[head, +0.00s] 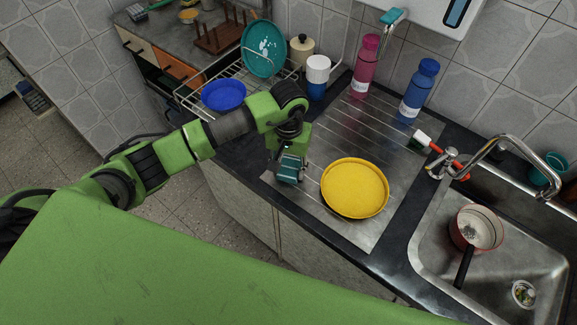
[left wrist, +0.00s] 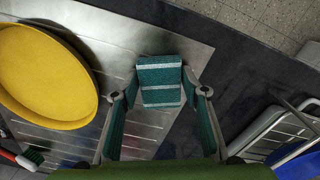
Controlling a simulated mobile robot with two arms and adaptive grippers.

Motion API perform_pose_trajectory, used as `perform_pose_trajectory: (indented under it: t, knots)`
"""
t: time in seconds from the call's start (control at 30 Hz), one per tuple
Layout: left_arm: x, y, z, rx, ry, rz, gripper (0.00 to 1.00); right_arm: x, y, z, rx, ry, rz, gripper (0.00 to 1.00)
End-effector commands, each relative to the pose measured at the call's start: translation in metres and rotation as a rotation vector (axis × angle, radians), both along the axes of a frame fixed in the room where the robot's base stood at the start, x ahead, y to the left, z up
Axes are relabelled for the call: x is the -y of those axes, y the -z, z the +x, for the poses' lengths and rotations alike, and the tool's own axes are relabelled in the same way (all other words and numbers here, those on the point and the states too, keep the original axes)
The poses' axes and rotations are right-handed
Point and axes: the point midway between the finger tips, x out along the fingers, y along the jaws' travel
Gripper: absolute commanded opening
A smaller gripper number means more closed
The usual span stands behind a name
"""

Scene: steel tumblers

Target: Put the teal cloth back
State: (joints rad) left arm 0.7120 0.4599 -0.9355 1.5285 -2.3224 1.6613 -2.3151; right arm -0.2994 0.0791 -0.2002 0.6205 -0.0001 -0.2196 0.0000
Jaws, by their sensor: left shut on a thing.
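The teal cloth (left wrist: 160,78) is folded and has pale stripes. In the left wrist view it sits between the fingertips of my left gripper (left wrist: 160,98). My left gripper (head: 284,176) is shut on it, over the left front part of the steel drainboard, left of the yellow plate. In the head view the cloth (head: 292,166) shows at the fingertips. I cannot tell whether it touches the drainboard. My right gripper is not in view.
A yellow plate (head: 354,188) lies close to the right of my gripper. A dish rack (head: 187,98) with a blue bowl (head: 223,95) stands behind left. Pink (head: 366,66) and blue (head: 419,90) bottles stand at the back. The sink (head: 430,240) with a pan (head: 477,227) is right.

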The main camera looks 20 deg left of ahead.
Motion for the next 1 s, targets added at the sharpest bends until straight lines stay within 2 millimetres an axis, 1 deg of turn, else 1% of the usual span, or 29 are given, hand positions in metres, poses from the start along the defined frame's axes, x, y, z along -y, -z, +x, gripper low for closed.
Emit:
perform_pose_trajectory:
  t: [0.03,0.07,0.1,0.13,0.43,0.57,0.6,0.67,1.0]
  knots:
    - [0.0,0.003,0.0,0.001,0.0,0.0,0.24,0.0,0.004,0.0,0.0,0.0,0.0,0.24]
    - [0.0,0.002,0.0,0.001,0.0,0.0,0.46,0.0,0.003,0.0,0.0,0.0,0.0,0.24]
    - [0.0,0.001,0.0,0.0,0.0,0.0,0.56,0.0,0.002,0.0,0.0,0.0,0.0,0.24]
    - [0.0,0.001,0.0,0.0,0.0,0.0,0.58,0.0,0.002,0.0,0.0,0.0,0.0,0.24]
    - [0.0,0.001,0.0,0.0,0.0,0.0,0.58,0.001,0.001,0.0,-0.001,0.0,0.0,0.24]
    - [0.0,-0.004,0.0,-0.001,0.0,-0.001,0.58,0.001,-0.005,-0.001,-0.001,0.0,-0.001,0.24]
    - [0.0,-0.007,0.001,0.003,0.001,0.0,0.58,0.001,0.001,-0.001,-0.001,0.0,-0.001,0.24]
    - [-0.001,-0.016,0.002,0.006,0.001,0.0,0.58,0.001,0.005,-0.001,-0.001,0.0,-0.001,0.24]
    - [-0.001,-0.089,0.002,0.006,0.001,0.001,0.58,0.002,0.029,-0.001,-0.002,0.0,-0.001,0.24]
